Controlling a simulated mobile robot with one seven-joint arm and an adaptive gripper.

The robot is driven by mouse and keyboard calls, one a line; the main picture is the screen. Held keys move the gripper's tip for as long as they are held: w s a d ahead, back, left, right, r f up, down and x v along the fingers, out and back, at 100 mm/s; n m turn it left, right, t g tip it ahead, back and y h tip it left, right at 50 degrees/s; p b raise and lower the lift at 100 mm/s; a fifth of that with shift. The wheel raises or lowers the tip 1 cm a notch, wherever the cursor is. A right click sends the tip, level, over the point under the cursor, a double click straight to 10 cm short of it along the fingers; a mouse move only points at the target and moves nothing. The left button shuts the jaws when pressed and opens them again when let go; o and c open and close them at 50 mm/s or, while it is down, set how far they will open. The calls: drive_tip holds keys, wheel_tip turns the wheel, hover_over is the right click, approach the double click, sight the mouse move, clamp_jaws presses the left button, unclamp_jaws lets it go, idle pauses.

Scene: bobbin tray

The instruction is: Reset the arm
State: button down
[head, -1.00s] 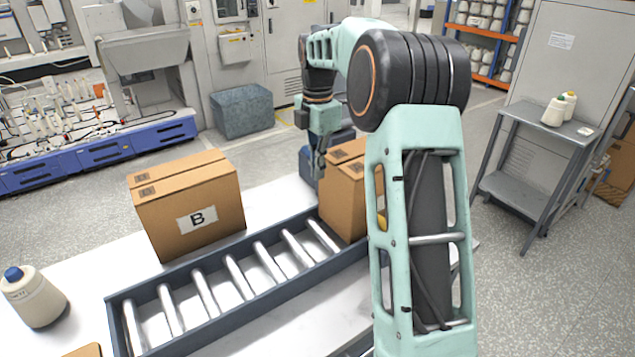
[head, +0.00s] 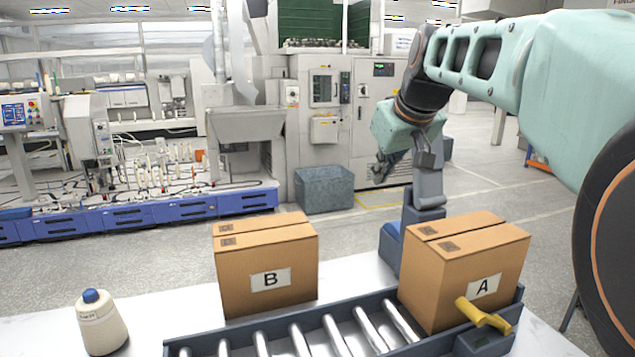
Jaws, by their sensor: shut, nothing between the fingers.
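My mint-green arm reaches in from the right edge of the head view, raised above the table. My gripper (head: 379,172) is at its far end, beyond and above the boxes and apart from them. It is shut and empty, with its small fingers pointing down and to the left. Part of the view at the right is hidden by my arm.
Cardboard box A (head: 463,270) stands at the right end of the dark roller tray (head: 345,298), by a yellow handle (head: 482,314). Box B (head: 266,270) stands behind the tray. A blue-capped cone (head: 101,326) stands left. A grey bin (head: 324,189) is on the floor.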

drive_tip(key=s+f+m+g+p, duration=0.1)
drive_tip(key=s+f+p, duration=0.3)
drive_tip(key=s, duration=1)
drive_tip(key=s+d+f+m+g+h+p, duration=0.1)
drive_tip(key=s+f+m+p, duration=0.2)
drive_tip(key=s, duration=1.1)
wheel_tip(320, 180, down, 4)
drive_tip(key=shift+s+r+p, duration=0.1)
drive_tip(key=shift+s+p, duration=0.2)
drive_tip(key=shift+p, duration=0.45)
